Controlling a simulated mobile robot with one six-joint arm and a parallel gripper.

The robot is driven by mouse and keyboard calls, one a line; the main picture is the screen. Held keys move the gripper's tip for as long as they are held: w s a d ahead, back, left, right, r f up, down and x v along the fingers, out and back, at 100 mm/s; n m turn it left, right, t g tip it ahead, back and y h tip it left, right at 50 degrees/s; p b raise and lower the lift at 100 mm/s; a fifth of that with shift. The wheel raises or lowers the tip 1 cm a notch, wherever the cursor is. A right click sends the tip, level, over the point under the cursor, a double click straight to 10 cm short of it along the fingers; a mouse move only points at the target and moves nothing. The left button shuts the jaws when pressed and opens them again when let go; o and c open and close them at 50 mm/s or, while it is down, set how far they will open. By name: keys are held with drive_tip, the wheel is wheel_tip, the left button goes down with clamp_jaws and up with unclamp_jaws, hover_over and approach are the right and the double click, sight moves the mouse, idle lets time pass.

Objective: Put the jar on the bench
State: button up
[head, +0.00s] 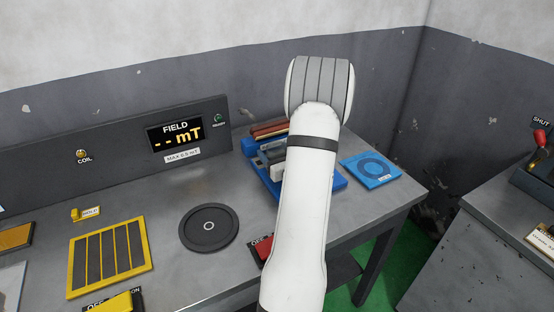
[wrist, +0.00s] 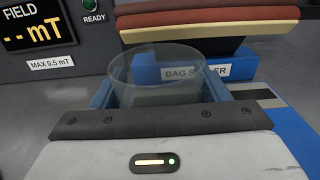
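The jar (wrist: 160,72) is a clear, see-through cup shape in the middle of the wrist view, with its rim upward and a pale grey-green patch low in it. My gripper (wrist: 162,92) has one blue finger on each side of the jar, and both look pressed against its wall. In the head view my own arm hides the jar and the fingers. The bench (head: 168,205) is a grey metal top running across the head view. I cannot tell how high the jar is above it.
A bag sealer (head: 262,148) stands on the bench behind the jar. A blue ring-marked pad (head: 371,168) lies to its right. A dark round plate (head: 209,228) and a yellow slotted plate (head: 109,256) lie left of my arm. The field display (head: 175,134) stands behind.

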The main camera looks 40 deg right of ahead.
drive_tip(key=c, duration=0.8)
drive_tip(key=shift+o, duration=0.2)
drive_tip(key=shift+r, duration=0.1)
